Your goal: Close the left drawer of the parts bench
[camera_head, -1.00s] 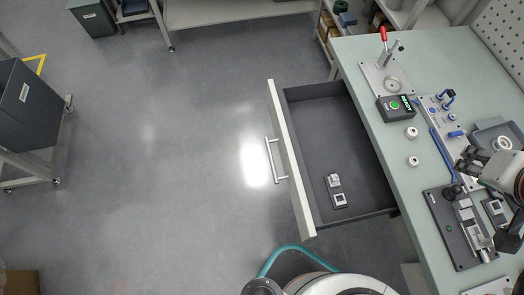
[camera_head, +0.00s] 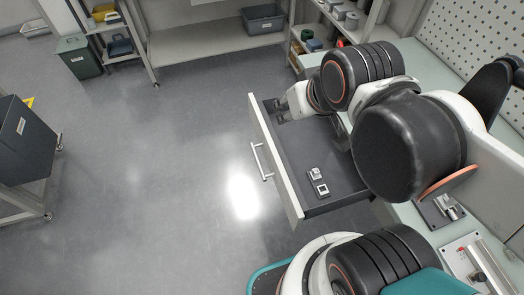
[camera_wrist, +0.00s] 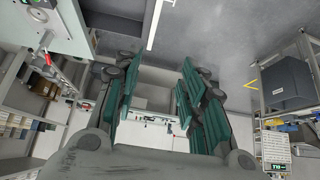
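The left drawer (camera_head: 322,150) of the parts bench (camera_head: 417,213) stands pulled out in the head view. It has a dark grey tray, a pale front panel (camera_head: 275,160) and a bar handle (camera_head: 260,161) on its outer face. My gripper (camera_head: 277,110) is over the far end of the drawer, near the front panel; its fingers are small and partly hidden there. In the wrist view my gripper (camera_wrist: 157,68) shows two teal fingers spread apart with nothing between them. The pale edge of the front panel (camera_wrist: 154,25) shows beyond the fingertips. Whether they touch it I cannot tell.
Two small metal-and-dark parts (camera_head: 317,181) lie inside the drawer. My arm covers much of the bench top. The floor (camera_head: 170,190) left of the drawer is clear. A dark bin on a stand (camera_head: 25,142) is at far left, and a shelf table (camera_head: 205,40) stands behind.

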